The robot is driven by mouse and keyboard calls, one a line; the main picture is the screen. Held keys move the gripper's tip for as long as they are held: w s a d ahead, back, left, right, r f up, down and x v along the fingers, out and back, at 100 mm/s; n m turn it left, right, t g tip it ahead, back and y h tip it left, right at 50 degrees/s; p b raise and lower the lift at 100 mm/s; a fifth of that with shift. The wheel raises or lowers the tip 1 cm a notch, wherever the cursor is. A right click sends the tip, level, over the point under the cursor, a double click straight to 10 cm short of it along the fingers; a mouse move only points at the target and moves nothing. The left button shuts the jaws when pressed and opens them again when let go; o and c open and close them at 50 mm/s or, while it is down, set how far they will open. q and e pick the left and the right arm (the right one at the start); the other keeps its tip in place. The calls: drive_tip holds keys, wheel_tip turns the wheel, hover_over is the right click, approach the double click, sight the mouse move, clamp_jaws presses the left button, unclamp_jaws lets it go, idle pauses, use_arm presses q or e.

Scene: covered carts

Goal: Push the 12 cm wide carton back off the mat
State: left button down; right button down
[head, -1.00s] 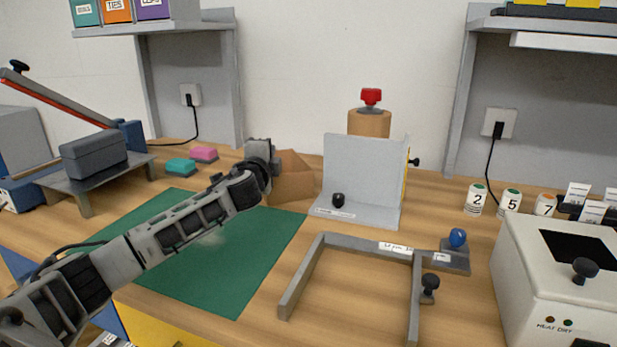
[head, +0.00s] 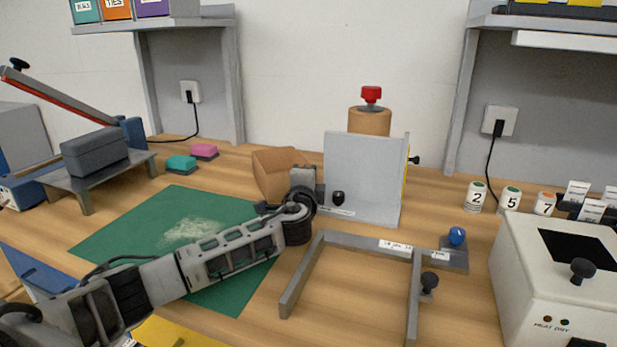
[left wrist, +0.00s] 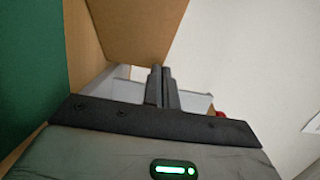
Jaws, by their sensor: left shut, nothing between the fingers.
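The open brown carton (head: 272,178) stands at the back of the table, by the far edge of the green mat (head: 115,232). My left forearm and gripper hide part of its base, so I cannot tell whether it touches the mat. My left gripper (head: 304,180) is at the carton's right front side, between it and the grey angle plate. In the left wrist view, the left fingers (left wrist: 161,87) are shut and empty. Brown carton panels (left wrist: 130,32) are close above and left of them, and the mat (left wrist: 28,70) is at far left. My right gripper is out of view.
The grey angle plate (head: 362,170) with a black knob stands just right of my gripper. A brown cylinder with a red knob (head: 371,97) is behind it. A grey U-shaped frame (head: 340,241) lies in front. Pink (head: 204,151) and teal (head: 181,163) blocks are left of the carton.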

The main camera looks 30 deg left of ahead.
sight(280, 175)
use_arm(q)
drive_tip(key=a, duration=0.3)
drive_tip(key=s+a, duration=0.1)
drive_tip(key=a, duration=0.3)
drive_tip(key=shift+s+b, duration=0.2)
drive_tip(key=shift+b, duration=0.1)
drive_tip(key=shift+d, duration=0.1)
